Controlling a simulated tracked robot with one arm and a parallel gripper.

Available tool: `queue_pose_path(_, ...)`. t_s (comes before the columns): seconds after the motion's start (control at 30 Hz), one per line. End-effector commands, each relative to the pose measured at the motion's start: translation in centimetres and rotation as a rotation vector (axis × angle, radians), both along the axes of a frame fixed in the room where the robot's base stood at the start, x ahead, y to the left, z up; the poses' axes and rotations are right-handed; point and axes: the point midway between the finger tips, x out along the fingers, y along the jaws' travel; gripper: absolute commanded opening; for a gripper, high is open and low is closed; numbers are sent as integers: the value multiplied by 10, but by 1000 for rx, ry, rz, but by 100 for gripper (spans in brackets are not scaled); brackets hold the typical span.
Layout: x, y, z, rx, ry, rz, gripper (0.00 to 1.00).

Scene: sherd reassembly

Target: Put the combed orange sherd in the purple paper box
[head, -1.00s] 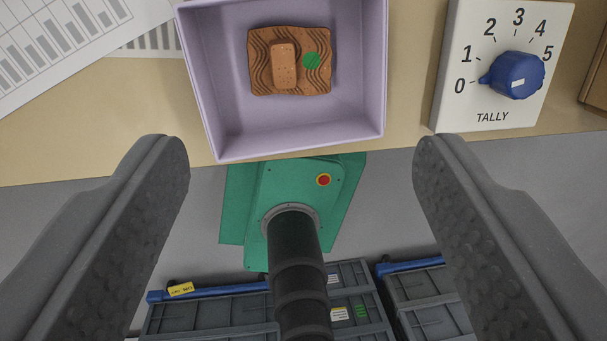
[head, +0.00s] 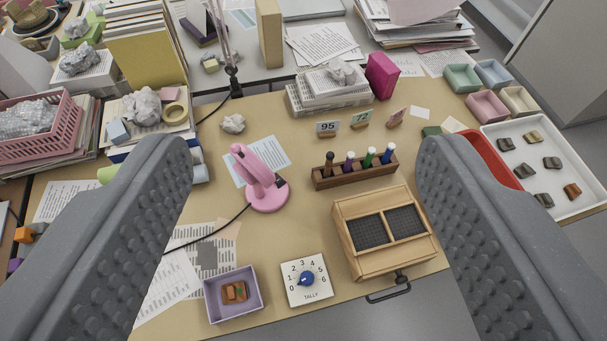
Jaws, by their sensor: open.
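The combed orange sherd (head: 240,297) lies inside the purple paper box (head: 236,313), at the front edge of the table, low in the view. It is small here. The earlier closer view shows its wavy grooves, a raised block on top and a green dot. My gripper (head: 304,155) is open and empty, with its two fingers wide apart at left and right. It is up above the table, clear of the box and the sherd.
Right of the box are a white tally dial (head: 306,280) and a wooden sieve box (head: 385,232). A pink lamp (head: 266,196) stands behind. A white tray (head: 582,201) at right holds several sherds, beside a red tray (head: 489,157). Papers and boxes crowd the back.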

Motion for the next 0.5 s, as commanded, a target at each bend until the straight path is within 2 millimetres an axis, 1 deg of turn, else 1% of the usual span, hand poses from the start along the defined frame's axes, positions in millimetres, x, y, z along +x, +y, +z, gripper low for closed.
queue_pose_path(0.03,-15,-11,19,11,-44,-6,63)
queue_pose_path(0.1,-28,-18,37,18,-87,-10,63)
queue_pose_path(0.2,-43,-24,55,23,-130,-13,63)
queue_pose_path(0.3,-49,-26,62,23,-148,-14,63)
queue_pose_path(0.5,-49,-26,63,24,-150,-15,63)
